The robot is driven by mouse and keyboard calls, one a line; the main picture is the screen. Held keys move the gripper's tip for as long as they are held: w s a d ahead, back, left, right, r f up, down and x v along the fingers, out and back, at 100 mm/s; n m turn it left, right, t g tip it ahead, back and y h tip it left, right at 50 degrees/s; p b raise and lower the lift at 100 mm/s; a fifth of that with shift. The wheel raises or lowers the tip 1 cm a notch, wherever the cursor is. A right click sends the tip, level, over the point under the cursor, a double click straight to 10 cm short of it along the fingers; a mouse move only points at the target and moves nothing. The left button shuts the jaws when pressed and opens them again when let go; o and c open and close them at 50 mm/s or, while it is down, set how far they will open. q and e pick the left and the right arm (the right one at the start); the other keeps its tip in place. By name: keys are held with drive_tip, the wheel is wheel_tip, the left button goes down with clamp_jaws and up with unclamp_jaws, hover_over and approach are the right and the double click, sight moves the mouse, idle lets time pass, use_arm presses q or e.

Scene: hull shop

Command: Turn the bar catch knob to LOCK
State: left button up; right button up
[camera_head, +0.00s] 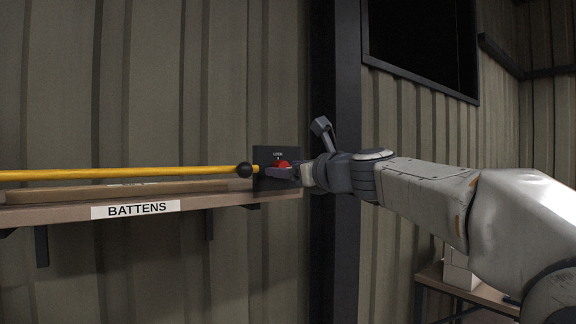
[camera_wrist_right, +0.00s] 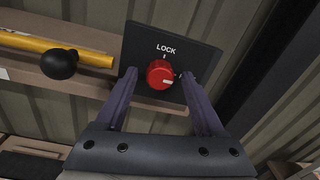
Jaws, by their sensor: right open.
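The bar catch knob is red and round and sits on a dark plate (camera_wrist_right: 140,48); it shows in the right wrist view (camera_wrist_right: 159,73) and small in the head view (camera_head: 283,164). The word LOCK and a white tick are above the knob. The white mark on the knob points right and slightly down, away from LOCK. My right gripper (camera_wrist_right: 159,76) is open, with one finger on each side of the knob; I cannot tell whether they touch it. The right finger partly hides another mark on the plate. My left gripper is not in view.
A yellow bar (camera_head: 130,173) with a black ball (camera_head: 244,171) near its end runs along the shelf labelled BATTENS (camera_head: 230,200), left of the plate. A dark post (camera_head: 335,240) stands behind my right wrist. A lower bench (camera_head: 470,290) is at the right.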

clamp_jaws()
drive_tip(key=shift+f, duration=0.1)
drive_tip(key=n+b, duration=0.9)
drive_tip(key=n, duration=0.9)
drive_tip(key=shift+f+y+b, duration=0.1)
drive_tip(key=shift+y+b, duration=0.25)
drive_tip(key=shift+y, duration=0.05)
drive_tip(key=shift+n, duration=0.3)
